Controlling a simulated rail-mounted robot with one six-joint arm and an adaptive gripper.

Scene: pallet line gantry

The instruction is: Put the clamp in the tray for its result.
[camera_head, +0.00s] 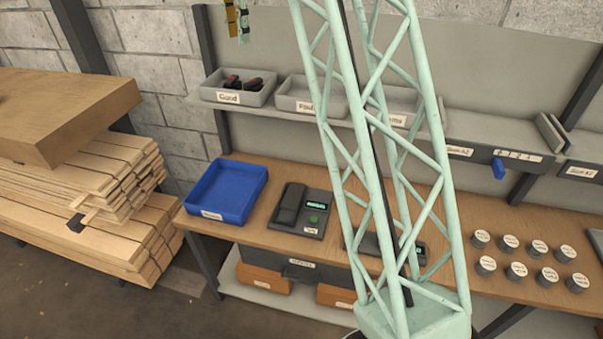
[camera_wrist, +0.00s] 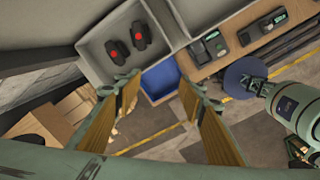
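Two dark clamps with red spots (camera_head: 232,83) lie in the grey tray labelled "Good" (camera_head: 228,98) on the shelf; the wrist view shows both clamps (camera_wrist: 117,51) side by side. The neighbouring grey tray labelled "Fault" (camera_head: 297,106) shows no clamp; a third tray (camera_head: 398,119) is partly hidden by my mast. A tester (camera_head: 312,222) with a lit green display stands on the bench, its reading too small to make out. My gripper (camera_head: 238,36) is above the Good tray; in the wrist view my gripper (camera_wrist: 158,95) has its fingers apart with nothing between them.
An empty blue bin (camera_head: 228,192) stands at the bench's left end. A second device (camera_head: 375,243) is partly behind my mast. Several labelled round pieces (camera_head: 515,271) stand at the right. Stacked timber (camera_head: 80,205) is at the left. A blue item (camera_head: 498,169) hangs under the right shelf.

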